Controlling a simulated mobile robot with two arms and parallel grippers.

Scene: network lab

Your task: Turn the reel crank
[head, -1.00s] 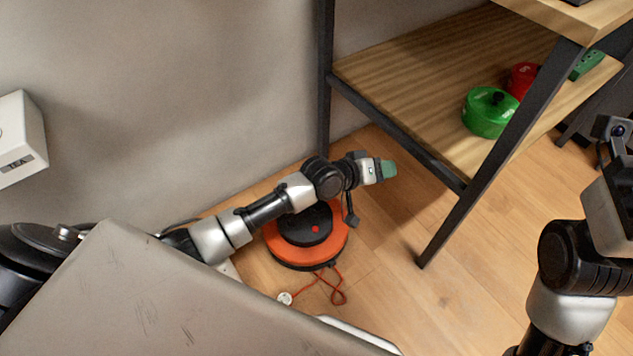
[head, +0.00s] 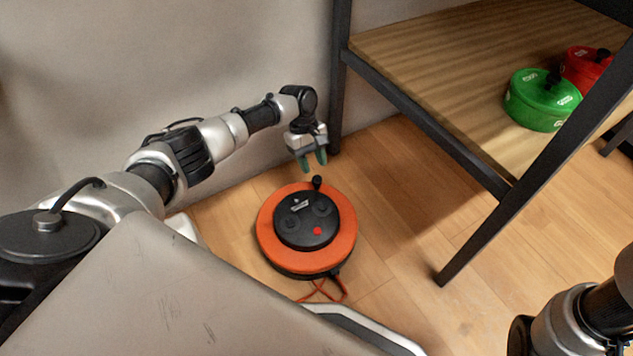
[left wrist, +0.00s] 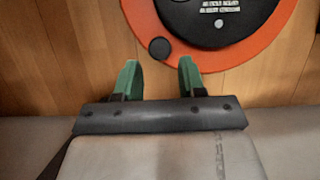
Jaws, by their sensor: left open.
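The reel (head: 268,236) lies flat on the wooden floor, an orange disc with a black hub bearing a red dot; it also shows in the left wrist view (left wrist: 137,22). My right gripper is out of view; only part of my right arm shows.
The wall is behind the reel. An orange cord (head: 322,290) lies at its near side. Floor right of the reel is clear.

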